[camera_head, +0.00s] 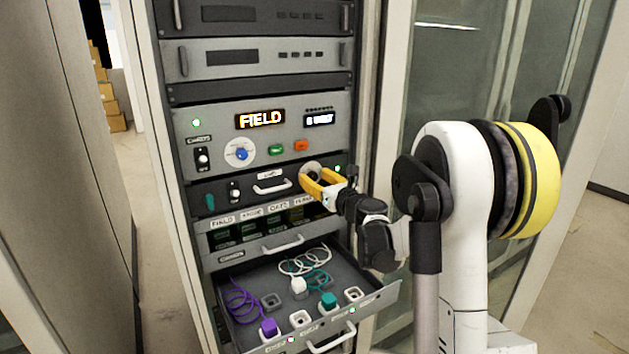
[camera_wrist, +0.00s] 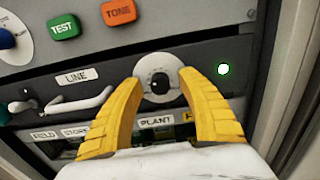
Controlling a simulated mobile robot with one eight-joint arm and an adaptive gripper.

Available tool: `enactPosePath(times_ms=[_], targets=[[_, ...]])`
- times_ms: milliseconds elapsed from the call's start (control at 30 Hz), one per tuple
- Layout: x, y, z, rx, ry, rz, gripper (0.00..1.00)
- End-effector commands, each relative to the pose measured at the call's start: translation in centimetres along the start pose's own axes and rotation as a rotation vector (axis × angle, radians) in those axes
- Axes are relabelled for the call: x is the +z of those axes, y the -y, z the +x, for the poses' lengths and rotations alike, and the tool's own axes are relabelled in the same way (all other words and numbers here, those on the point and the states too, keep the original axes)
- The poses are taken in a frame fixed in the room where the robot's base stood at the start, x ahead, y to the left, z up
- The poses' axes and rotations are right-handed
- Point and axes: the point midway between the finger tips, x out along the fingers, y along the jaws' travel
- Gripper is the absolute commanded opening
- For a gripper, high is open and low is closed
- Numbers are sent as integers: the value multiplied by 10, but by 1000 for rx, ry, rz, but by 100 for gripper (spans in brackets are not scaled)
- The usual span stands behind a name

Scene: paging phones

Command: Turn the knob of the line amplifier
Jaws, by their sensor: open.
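The line amplifier (camera_head: 235,187) is a dark rack panel with a white label, which reads LINE in the wrist view (camera_wrist: 77,76). Its knob (camera_wrist: 160,82) is small and dark, with a pale pointer mark, on a round whitish dial (camera_wrist: 149,64) at the panel's right. My gripper (camera_wrist: 162,79) is open, its yellow fingers on the left and right of the knob. Whether they touch it I cannot tell. In the head view my gripper (camera_head: 314,181) reaches the panel from the right and hides most of the knob; part of the dial (camera_head: 312,167) shows.
A pulled-out drawer (camera_head: 378,300) with plugs and coiled cables juts out below. Above are a green TEST button (camera_wrist: 63,27), an orange TONE button (camera_wrist: 118,12) and a blue knob (camera_head: 241,154). A metal handle (camera_head: 271,187) sits left of my gripper.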

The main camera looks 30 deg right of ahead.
Motion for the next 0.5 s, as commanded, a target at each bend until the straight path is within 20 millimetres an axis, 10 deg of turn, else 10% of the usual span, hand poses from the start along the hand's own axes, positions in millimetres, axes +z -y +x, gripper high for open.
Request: enactPosePath(times_ms=[267,400,500], targets=[[0,0,2,0,0,-1,45],[0,0,2,0,0,-1,4],[0,0,2,0,0,-1,0]])
